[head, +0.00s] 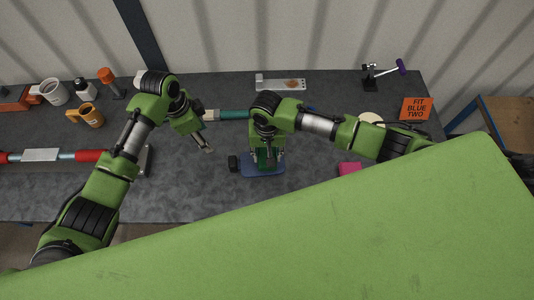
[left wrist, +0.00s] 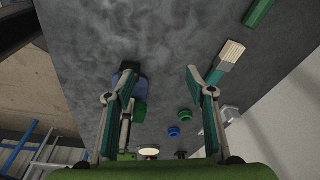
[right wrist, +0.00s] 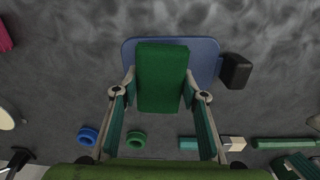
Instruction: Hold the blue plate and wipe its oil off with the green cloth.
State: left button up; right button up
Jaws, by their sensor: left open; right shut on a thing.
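The blue plate (head: 277,170) lies flat on the grey table, with a black block (head: 233,164) at its left edge. It also shows in the right wrist view (right wrist: 208,52), with the block (right wrist: 235,71) at its right edge there. My right gripper (right wrist: 159,88) is shut on the green cloth (right wrist: 161,65), a block-like pad over the plate. I cannot tell whether it touches the plate. My left gripper (head: 208,150) is open and empty, left of the plate, apart from the block. Oil cannot be made out; the pad and gripper hide part of the plate.
A brush (head: 225,115) lies behind the plate. Blue (right wrist: 87,136) and green (right wrist: 136,138) rings lie near my right gripper. A pink object (head: 349,169) is right of the plate. Mugs (head: 86,116) stand at the left. The table between my left gripper and the block is clear.

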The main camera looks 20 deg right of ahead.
aim_at(232, 161)
pick_arm(q)
jog(key=s+d+r+m+y, duration=0.2)
jog(key=s+d+m, duration=0.1)
jog(key=s+d, duration=0.3)
notch_tip(232, 161, down, 12)
jog(key=shift+s+r, duration=0.1)
jog(key=shift+s, duration=0.05)
dwell(0.3)
jog(key=shift+c, duration=0.4)
grip_shut()
dwell(0.4)
jog(key=shift+o, duration=0.4)
grip_release()
jog(key=shift+r, duration=0.15)
